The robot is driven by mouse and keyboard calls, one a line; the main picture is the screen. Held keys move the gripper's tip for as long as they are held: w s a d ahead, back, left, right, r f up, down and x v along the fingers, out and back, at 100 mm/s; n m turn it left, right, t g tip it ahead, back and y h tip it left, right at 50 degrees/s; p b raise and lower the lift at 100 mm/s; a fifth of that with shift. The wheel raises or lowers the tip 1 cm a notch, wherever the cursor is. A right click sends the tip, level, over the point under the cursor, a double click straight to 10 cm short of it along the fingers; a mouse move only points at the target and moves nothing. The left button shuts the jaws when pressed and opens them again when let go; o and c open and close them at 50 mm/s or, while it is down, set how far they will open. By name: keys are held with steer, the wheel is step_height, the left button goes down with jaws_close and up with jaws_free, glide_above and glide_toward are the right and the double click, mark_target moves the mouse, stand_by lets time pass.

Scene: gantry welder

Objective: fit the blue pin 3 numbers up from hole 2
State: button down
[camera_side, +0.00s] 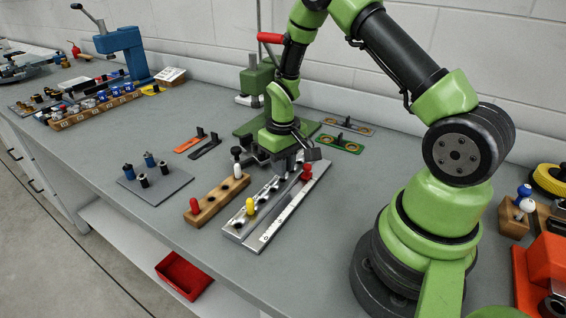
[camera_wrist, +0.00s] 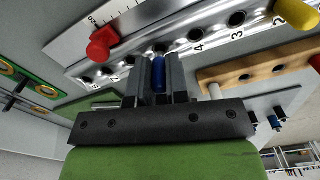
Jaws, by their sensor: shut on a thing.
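My gripper (camera_wrist: 158,75) is shut on a blue pin (camera_wrist: 158,72), which stands between the fingers in the wrist view. The pin is hidden in the side view, where my gripper (camera_side: 290,158) is over the far part of a metal rail (camera_side: 232,229). In the wrist view the rail (camera_wrist: 218,28) has a row of holes, with the numbers 2, 3 and 4 readable. The pin is by the hole just past 4, on the side away from 3. I cannot tell whether its tip is in the hole. A yellow pin (camera_wrist: 297,12) stands in the rail near number 2.
A white scale (camera_side: 290,215) with a red slider (camera_wrist: 102,46) runs beside the rail. A wooden block (camera_side: 213,205) with red and white pins stands on the other side. A grey plate (camera_side: 178,178) carries blue and black pegs.

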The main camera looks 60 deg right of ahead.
steer(key=shift+f, duration=1.05)
steer(key=c, duration=1)
jaws_free()
steer(key=shift+c, duration=0.2)
step_height(320, 180, up, 10)
steer(key=shift+a+r, duration=0.1)
steer(key=shift+r, duration=0.15)
steer(key=s+a+r+t, duration=0.3)
steer(key=a+r, duration=0.2)
steer(key=r, duration=0.5)
steer(key=s+a+r+t+y, duration=0.1)
steer(key=s+a+r+t, duration=0.1)
steer(key=s, duration=0.4)
steer(key=s+a+r+m+t+y, duration=0.1)
steer(key=s+a+r+t, duration=0.1)
steer(key=s+a+r, duration=0.3)
steer(key=shift+s+a+r, duration=0.3)
steer(key=shift+s+r, duration=0.4)
steer(key=shift+s, duration=0.1)
